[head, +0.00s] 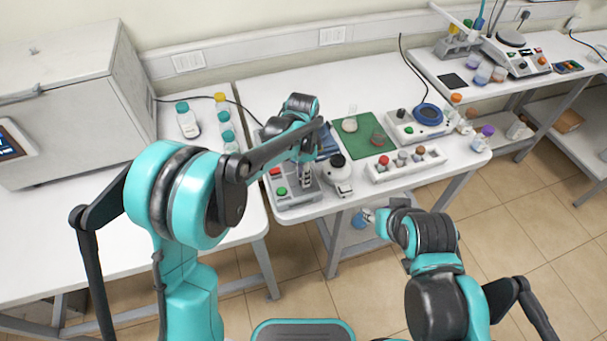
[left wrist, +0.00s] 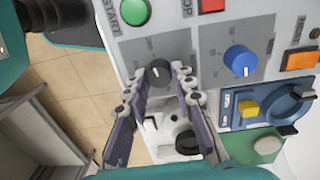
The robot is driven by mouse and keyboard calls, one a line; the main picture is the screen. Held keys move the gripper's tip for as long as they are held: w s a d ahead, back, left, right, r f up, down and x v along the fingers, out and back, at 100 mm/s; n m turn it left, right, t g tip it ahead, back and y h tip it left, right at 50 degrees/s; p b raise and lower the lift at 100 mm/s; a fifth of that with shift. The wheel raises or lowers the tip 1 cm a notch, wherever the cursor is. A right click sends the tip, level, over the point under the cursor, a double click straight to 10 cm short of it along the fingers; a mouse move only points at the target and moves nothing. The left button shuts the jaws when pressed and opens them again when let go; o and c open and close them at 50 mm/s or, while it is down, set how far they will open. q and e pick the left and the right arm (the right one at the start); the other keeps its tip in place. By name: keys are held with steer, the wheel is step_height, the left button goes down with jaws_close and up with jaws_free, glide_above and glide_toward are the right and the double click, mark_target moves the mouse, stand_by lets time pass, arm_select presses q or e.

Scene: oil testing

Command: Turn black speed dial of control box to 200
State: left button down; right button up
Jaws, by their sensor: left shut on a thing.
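The control box (head: 297,202) stands at the front left of the middle table. In the left wrist view its panel (left wrist: 205,40) fills the upper right, with a green START button (left wrist: 134,12), a red button (left wrist: 212,4) and a blue dial (left wrist: 240,60). The black speed dial (left wrist: 158,76) sits between the fingertips of my left gripper (left wrist: 160,73), which is shut on it. Its white mark points roughly up in that view; the scale figures are too small to read. My left gripper (head: 306,178) reaches down over the box. My right gripper (head: 368,216) hangs low before the table; its fingers are unclear.
A white device with a black knob (head: 340,178) stands right beside the control box. A white rack (head: 405,165) with several bottles and a green mat (head: 352,143) lie further right. Bottles with teal caps (head: 187,120) stand on the left table.

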arm_select(q)
steer(key=shift+m, duration=0.3)
steer(key=c, duration=1.3)
jaws_free()
steer(key=shift+o, duration=0.2)
steer(key=shift+r, duration=0.15)
step_height(320, 180, up, 12)
steer(key=shift+w, duration=0.2)
steer(key=s+a+n+t+b, duration=0.2)
steer(key=s+a+n+t, duration=0.1)
steer(key=s+a+n, duration=0.55)
steer(key=s+a+f+n+t+b, duration=0.2)
steer(key=s+a+f+n+t, duration=0.2)
steer(key=s+a, duration=0.5)
step_height(320, 180, down, 2)
steer(key=shift+s+a+f+n+t+b, duration=0.25)
steer(key=shift+s+n+t+b, duration=0.1)
steer(key=shift+s+n, duration=0.75)
